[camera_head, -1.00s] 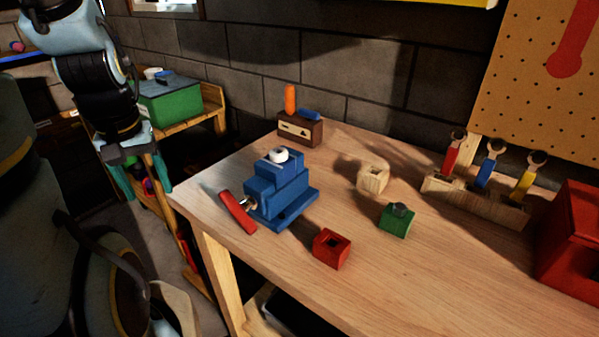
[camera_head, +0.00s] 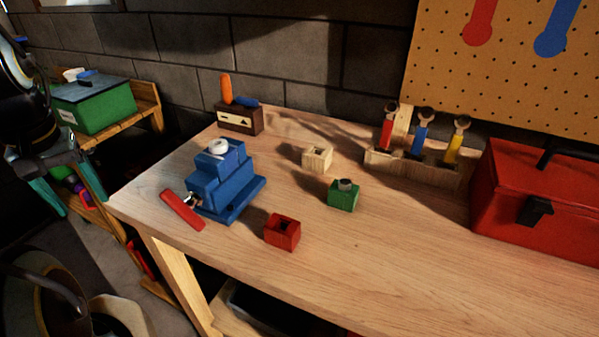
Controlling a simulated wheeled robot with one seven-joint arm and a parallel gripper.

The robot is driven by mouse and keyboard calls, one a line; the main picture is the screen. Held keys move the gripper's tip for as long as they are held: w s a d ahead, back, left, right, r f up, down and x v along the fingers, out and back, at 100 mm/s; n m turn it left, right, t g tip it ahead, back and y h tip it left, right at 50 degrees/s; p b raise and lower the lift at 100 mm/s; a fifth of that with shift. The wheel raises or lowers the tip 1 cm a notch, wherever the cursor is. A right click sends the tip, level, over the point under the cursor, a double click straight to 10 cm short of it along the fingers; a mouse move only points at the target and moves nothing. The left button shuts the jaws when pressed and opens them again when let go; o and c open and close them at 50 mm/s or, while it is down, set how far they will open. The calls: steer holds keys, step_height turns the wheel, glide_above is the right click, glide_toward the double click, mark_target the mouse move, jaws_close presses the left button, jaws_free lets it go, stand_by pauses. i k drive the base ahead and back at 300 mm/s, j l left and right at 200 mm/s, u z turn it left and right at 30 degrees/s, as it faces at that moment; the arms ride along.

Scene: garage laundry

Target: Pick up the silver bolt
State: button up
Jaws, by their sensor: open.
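A small silver-grey piece, which looks like the silver bolt (camera_head: 346,184), sits in the top of a green block (camera_head: 343,199) in the middle of the workbench. Only its upper end shows; the rest is hidden in the block. My gripper (camera_head: 82,210), with two teal fingers, hangs at the left edge of the view, off the bench's left end. It is open with nothing between the fingers, well apart from the bolt.
On the workbench (camera_head: 390,275), a red block (camera_head: 282,233) and a pale wooden block (camera_head: 317,159) flank the green one. A blue vise (camera_head: 222,182) with a red handle stands left. A wrench rack (camera_head: 420,168) and red toolbox (camera_head: 530,205) stand right. The bench front is clear.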

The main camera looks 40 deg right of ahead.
mark_target(344, 185)
steer(key=k+l+u, duration=0.2)
steer(key=k+l, duration=0.2)
steer(key=k+l+u, duration=0.2)
steer(key=k, duration=0.35)
steer(key=k+l+u, duration=0.2)
steer(key=k, duration=0.35)
steer(key=i+l, duration=0.1)
steer(key=l, duration=0.3)
